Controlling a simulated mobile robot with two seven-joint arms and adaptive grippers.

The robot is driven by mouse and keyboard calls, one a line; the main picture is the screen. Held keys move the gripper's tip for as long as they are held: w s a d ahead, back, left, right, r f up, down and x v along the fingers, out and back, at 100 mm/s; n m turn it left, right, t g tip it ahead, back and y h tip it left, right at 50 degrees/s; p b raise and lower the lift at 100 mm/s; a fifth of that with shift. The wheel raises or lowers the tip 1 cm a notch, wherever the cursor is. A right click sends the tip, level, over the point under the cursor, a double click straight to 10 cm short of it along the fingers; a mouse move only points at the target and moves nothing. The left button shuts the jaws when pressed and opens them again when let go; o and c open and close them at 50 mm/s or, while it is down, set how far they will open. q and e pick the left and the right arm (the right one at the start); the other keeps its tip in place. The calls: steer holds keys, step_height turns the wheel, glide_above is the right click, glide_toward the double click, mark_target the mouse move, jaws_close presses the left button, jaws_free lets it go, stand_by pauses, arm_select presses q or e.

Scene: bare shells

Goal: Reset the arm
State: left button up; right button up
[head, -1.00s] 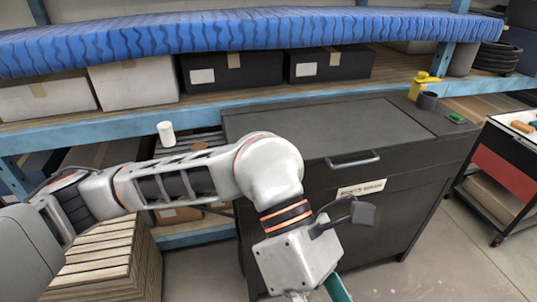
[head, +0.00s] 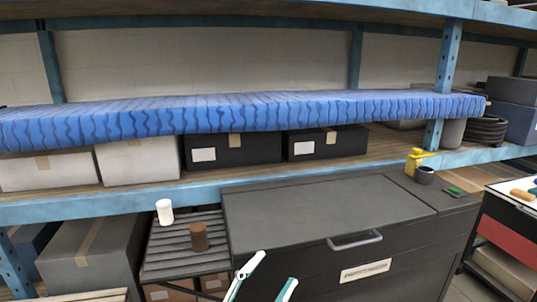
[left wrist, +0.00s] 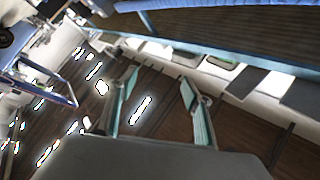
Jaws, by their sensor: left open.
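My left gripper (head: 268,279) shows at the bottom edge of the head view, with only its two white and teal fingers in the picture. The fingers are apart and nothing is between them. They stand in front of the dark grey cabinet (head: 300,215). In the left wrist view the same two fingers (left wrist: 160,98) are spread, with brown floor or boards behind them. The rest of my left arm is out of the head view. My right gripper shows in neither view.
A slatted side shelf (head: 180,262) holds a white cylinder (head: 165,212) and a brown cylinder (head: 198,237). Blue-framed shelving (head: 100,207) with boxes runs behind. The cabinet's middle top is clear.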

arm_select(q)
steer(key=s+a+f+n+g+y, duration=0.1)
steer(key=a+f+n+y, duration=0.4)
steer(key=f, duration=0.6)
steer(key=s+a+f+n+g+y, duration=0.1)
steer(key=a+f+n+y, duration=0.25)
steer(key=a+f, duration=0.45)
steer(key=s+a+f+n+g+y, duration=0.2)
steer(key=s+a+f, duration=0.2)
steer(key=f, duration=0.5)
steer(key=s+a+f+n+g+y, duration=0.1)
steer(key=s+a+f+g+y, duration=0.1)
steer(key=s+f, duration=0.6)
steer(key=shift+a+f+n+g, duration=0.4)
steer(key=shift+a+f, duration=0.15)
steer(key=shift+a, duration=0.3)
